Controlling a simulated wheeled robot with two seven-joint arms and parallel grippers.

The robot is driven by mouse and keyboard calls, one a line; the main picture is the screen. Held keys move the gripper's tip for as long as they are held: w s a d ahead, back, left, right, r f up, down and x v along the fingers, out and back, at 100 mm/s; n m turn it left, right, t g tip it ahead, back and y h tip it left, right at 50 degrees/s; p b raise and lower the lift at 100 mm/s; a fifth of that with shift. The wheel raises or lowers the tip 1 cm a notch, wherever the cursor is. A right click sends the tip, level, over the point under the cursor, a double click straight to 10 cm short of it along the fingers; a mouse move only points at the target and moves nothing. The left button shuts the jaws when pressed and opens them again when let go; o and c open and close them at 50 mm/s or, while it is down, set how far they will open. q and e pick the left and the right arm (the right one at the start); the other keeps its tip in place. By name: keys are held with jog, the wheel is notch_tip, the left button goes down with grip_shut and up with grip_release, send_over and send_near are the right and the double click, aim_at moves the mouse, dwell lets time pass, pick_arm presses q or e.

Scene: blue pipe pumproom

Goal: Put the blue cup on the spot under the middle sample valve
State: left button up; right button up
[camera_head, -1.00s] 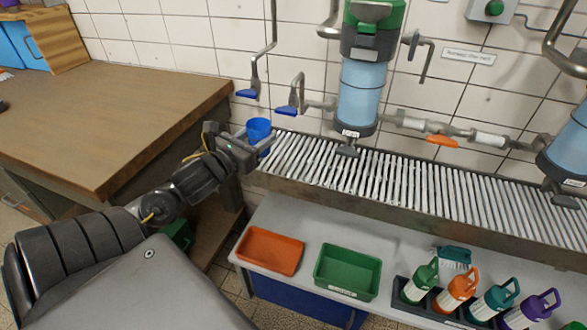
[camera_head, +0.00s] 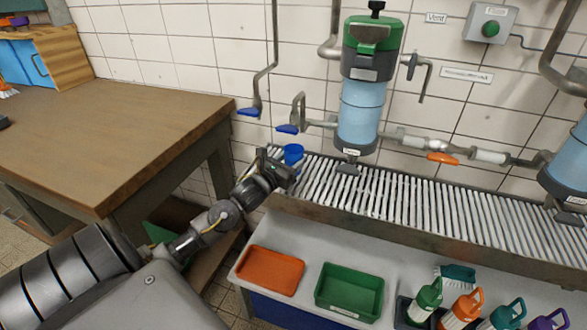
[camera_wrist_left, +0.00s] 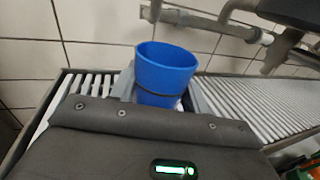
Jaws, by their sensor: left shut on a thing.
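The blue cup (camera_head: 293,153) is upright, low over the left end of the slatted drain grate (camera_head: 340,185). My left gripper (camera_head: 285,165) is shut on it. In the left wrist view the cup (camera_wrist_left: 165,70) stands between the two fingers, its open mouth upward. I cannot tell whether its base touches the slats. Two blue-handled valves (camera_head: 249,111) and (camera_head: 288,128) hang on pipes above the grate's left end. A sample outlet (camera_head: 347,168) sits under the blue and green filter housing (camera_head: 358,110), to the right of the cup. My right gripper is not in view.
An orange tray (camera_head: 270,272) and a green tray (camera_head: 348,290) stand on the shelf below the grate. Several coloured bottles (camera_head: 460,308) stand at the lower right. A wooden table (camera_head: 110,140) is at the left. The grate right of the filter is clear.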

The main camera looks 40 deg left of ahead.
pick_arm(q)
jog(key=shift+w+f, duration=0.1)
jog(key=shift+f, duration=0.05)
jog(key=shift+w+f, duration=0.15)
jog(key=shift+f, duration=1.55)
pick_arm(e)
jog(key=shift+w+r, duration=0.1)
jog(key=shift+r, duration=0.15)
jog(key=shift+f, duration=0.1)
pick_arm(q)
jog(key=o, duration=0.6)
jog(key=shift+f, duration=0.1)
jog(key=o, duration=0.4)
jog(key=shift+o, duration=0.2)
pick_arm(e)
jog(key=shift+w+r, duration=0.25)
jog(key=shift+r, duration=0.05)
